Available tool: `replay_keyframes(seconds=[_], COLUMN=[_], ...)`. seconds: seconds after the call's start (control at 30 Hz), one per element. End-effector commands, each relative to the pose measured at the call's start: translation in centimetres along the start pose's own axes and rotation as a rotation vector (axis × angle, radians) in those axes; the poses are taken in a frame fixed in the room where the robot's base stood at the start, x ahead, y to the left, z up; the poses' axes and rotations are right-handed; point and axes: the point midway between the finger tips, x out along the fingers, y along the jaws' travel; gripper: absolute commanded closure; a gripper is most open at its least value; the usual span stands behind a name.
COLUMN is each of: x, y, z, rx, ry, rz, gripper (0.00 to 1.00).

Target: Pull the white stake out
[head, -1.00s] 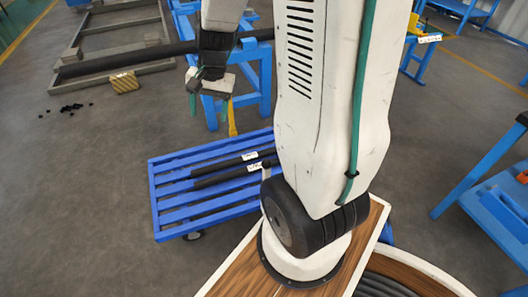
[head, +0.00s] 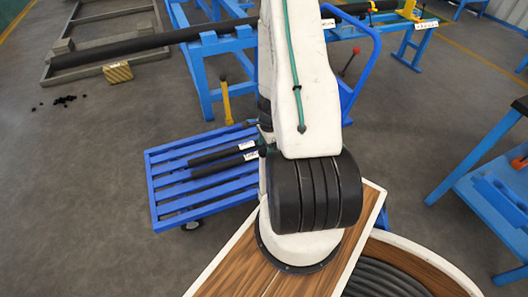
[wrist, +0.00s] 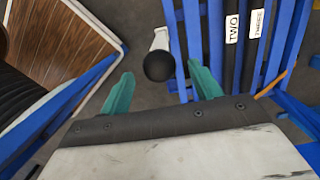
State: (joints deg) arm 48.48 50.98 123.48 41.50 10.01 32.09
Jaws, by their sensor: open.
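The white stake (wrist: 160,38) shows in the wrist view as a short white piece beside the blue cart, with a round black knob (wrist: 159,67) at its near end. My gripper (wrist: 160,73) is open, its two green fingers on either side of the knob in the picture, with gaps on both sides. I cannot tell how far the fingertips are above the knob. In the head view my arm hides the stake and nearly all of the gripper.
The blue slatted cart (head: 166,205) carries black rods (head: 215,157) with white labels; TWO and THREE are readable in the wrist view. A yellow post (head: 227,103) stands behind it. A blue frame (head: 215,48) holds a long black pipe (head: 130,48). Floor left of the cart is clear.

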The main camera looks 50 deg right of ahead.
Motion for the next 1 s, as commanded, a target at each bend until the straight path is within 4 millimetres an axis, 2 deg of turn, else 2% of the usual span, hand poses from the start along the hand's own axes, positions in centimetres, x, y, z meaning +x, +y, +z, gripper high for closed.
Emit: replay_keyframes(seconds=[0.03, 0.2, 0.4, 0.6, 0.87, 1.0], x=[1.0, 3.3, 5.2, 6.0, 6.0, 6.0], y=[0.1, 0.1, 0.0, 0.0, 0.0, 0.0], z=[0.1, 0.1, 0.1, 0.1, 0.1, 0.1], rx=[0.000, -0.001, -0.002, -0.004, -0.004, -0.004], ry=[-0.001, 0.000, -0.001, 0.000, 0.000, 0.000], rz=[0.004, 0.003, 0.002, 0.001, 0.000, 0.000], gripper=[0.37, 0.37, 0.37, 0.37, 0.37, 0.76])
